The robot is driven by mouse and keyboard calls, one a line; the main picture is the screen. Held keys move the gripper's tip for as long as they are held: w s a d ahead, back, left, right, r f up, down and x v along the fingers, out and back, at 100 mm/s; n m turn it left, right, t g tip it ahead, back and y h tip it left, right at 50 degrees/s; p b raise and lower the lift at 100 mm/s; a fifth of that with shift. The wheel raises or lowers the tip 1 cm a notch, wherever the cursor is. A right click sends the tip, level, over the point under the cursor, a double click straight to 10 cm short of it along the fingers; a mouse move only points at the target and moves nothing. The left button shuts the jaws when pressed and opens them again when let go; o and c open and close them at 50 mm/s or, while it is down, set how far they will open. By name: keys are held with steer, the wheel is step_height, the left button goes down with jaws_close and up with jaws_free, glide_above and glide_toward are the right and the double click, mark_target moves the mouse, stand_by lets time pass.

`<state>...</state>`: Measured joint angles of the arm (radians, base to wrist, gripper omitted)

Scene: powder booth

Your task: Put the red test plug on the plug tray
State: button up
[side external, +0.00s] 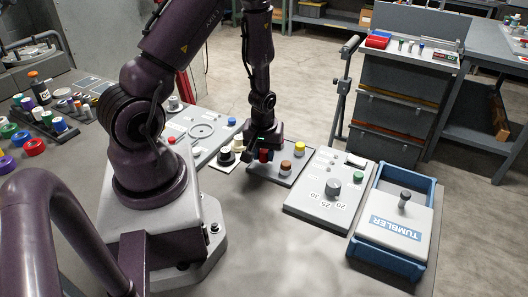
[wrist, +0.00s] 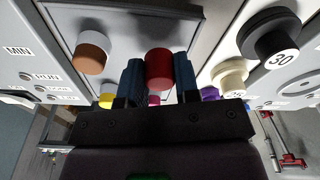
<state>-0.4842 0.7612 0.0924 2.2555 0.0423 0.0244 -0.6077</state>
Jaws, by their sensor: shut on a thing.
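My gripper (side external: 263,150) is shut on the red test plug (side external: 264,156). In the wrist view the red plug (wrist: 158,68) sits between the two blue-grey fingers (wrist: 158,80). The gripper is over the left part of a grey tray (side external: 262,171), which I take for the plug tray; it also shows in the wrist view (wrist: 130,40). A brown plug (side external: 285,167) and a yellow plug (side external: 299,149) stand on this tray. I cannot tell whether the red plug touches the tray.
A black knob-like piece (side external: 226,155) and cream pieces (side external: 238,143) stand close left of the gripper. A control panel (side external: 322,205) with a dial and a blue-framed tumbler box (side external: 384,252) lie to the right. The front of the table (side external: 265,250) is clear.

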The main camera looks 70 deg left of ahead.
steer(key=shift+f, duration=0.65)
stand_by(1.1)
steer(key=o, duration=1)
steer(key=o, duration=0.5)
steer(key=shift+r, duration=4.05)
